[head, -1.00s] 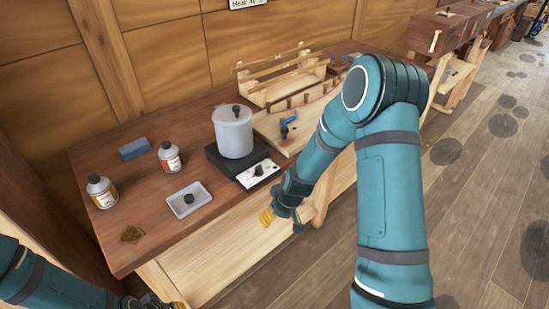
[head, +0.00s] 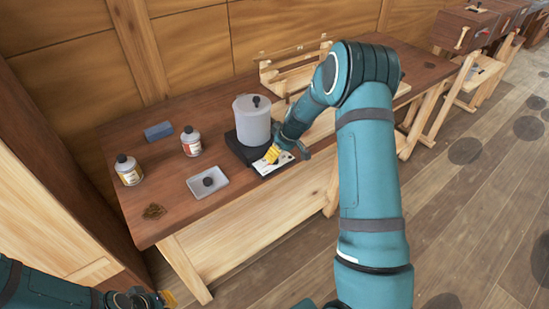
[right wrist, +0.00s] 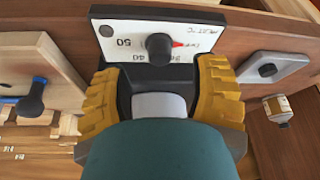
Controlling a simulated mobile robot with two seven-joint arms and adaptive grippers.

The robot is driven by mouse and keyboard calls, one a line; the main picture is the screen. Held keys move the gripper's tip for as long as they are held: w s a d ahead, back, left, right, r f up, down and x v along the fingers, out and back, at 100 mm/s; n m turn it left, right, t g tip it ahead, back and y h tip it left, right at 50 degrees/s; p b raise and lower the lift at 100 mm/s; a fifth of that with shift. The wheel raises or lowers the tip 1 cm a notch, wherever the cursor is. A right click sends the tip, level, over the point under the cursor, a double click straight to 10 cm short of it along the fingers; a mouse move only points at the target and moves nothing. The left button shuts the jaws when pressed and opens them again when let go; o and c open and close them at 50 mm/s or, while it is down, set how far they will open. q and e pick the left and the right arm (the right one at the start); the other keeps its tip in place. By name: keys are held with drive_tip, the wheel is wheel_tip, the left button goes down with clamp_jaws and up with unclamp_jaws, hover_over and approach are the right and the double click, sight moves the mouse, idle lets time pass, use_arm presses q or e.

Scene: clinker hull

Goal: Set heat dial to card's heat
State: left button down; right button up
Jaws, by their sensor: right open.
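The heater (head: 236,147) is a black base with a white dial panel (head: 264,167), and a lidded pot (head: 253,122) stands on it. In the right wrist view, the panel (right wrist: 112,28) has a black knob (right wrist: 158,47) with a red pointer aimed right of the picture. The numbers 50 and 40 are readable beside it; others are partly hidden. My right gripper (right wrist: 158,75) is open, its yellow fingers either side of the knob; contact is unclear. In the head view it (head: 284,157) covers part of the panel. My left gripper (head: 150,299) is at the bottom left edge, jaws unclear. No heat card is visible now.
Two labelled bottles (head: 191,142) (head: 129,171), a blue block (head: 158,131) and a small tray (head: 197,190) with a dark knobbed piece stand left of the heater. A wooden rack (head: 290,75) is behind.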

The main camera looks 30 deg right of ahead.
drive_tip(key=shift+x, duration=2.15)
clamp_jaws()
